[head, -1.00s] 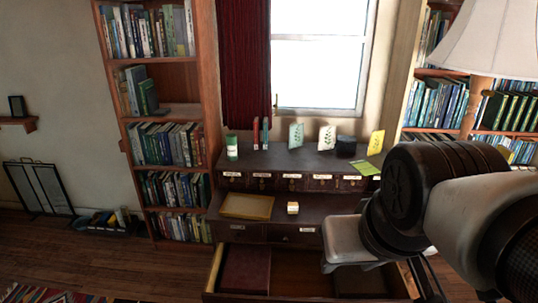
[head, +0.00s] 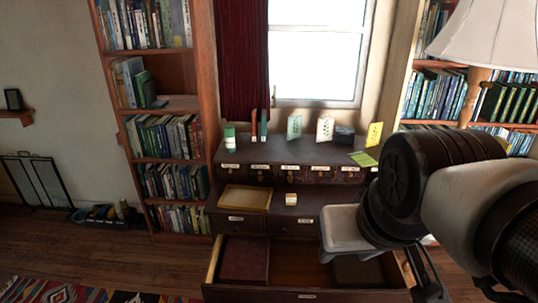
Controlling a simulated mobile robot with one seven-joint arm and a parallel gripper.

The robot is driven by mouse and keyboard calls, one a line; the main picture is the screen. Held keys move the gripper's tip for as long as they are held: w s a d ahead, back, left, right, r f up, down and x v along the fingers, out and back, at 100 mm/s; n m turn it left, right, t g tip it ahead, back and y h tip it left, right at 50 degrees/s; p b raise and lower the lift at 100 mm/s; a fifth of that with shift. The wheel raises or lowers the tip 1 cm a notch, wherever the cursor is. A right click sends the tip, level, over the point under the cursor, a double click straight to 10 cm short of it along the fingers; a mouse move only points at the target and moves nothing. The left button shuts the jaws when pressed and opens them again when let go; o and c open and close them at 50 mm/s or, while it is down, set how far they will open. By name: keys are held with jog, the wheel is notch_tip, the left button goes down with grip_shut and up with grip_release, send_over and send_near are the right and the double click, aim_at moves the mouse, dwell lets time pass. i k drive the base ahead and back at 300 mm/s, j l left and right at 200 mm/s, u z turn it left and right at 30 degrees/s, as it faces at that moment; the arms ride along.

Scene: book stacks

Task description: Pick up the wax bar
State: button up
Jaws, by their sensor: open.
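A small white and yellow block (head: 291,199), which looks like the wax bar, sits on the dark desk ledge (head: 275,224), right of a shallow yellow tray (head: 246,198). My arm reaches in from the right. Part of my gripper (head: 432,284) shows at the lower right, below the black wrist, right of and nearer than the block. Its fingertips are mostly hidden or out of frame. Nothing is seen held.
An open drawer (head: 300,294) juts out below the ledge, with a dark red book (head: 244,259) inside. Cards, a green-and-white bottle (head: 229,137) and a dark box (head: 344,134) stand on the upper shelf. A lamp shade (head: 490,35) is at upper right. The ledge around the block is clear.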

aim_at(291, 197)
jog(key=i+j+z, duration=0.1)
jog(key=i, duration=0.45)
jog(key=i+j+z, duration=0.1)
jog(key=i+j, duration=0.15)
jog(key=i, duration=0.25)
